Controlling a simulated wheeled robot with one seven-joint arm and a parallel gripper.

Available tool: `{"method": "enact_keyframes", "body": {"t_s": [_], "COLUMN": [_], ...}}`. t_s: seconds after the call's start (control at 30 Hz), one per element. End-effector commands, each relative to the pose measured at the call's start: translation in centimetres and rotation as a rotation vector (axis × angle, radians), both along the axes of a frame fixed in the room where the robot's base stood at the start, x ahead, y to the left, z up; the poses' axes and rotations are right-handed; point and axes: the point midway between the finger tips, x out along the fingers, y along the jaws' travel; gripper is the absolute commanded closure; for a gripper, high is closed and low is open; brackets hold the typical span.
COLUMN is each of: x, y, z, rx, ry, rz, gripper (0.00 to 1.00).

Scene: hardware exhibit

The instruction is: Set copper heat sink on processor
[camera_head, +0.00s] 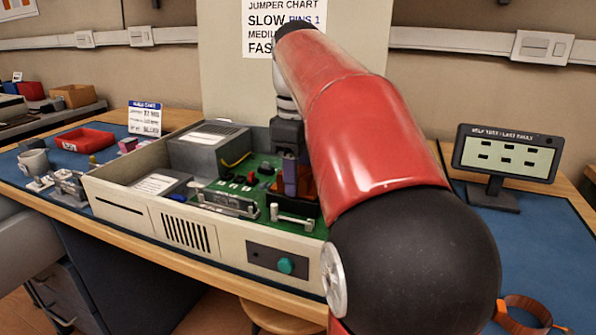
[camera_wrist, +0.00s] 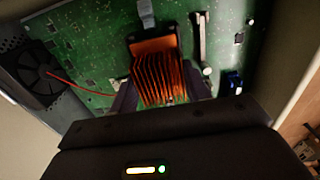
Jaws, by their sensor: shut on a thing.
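The copper heat sink (camera_wrist: 160,72), a finned orange block, sits between the two fingers of my gripper (camera_wrist: 162,98) in the wrist view. The gripper is shut on it. In the head view my gripper (camera_head: 291,180) reaches down into the open computer case (camera_head: 150,218), over the green board (camera_head: 238,188). The board (camera_wrist: 98,38) fills the background of the wrist view. Whether the heat sink touches the board is hidden.
A metal box (camera_head: 208,148) and a fan (camera_wrist: 42,75) with a red wire are inside the case. White bars (camera_head: 292,217) stand on the board near the gripper. A small monitor (camera_head: 506,155) stands at right.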

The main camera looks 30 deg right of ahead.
Motion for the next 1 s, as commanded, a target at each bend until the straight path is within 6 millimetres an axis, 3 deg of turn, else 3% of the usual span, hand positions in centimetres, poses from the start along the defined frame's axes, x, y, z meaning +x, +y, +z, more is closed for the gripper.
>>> {"method": "enact_keyframes", "body": {"t_s": [0.97,1.0], "x": [0.00,0.00], "y": [0.00,0.00], "z": [-0.56,-0.56], "rx": [0.000,0.000], "ry": [-0.001,-0.001], "rz": [0.000,0.000], "gripper": [0.66,0.51]}}
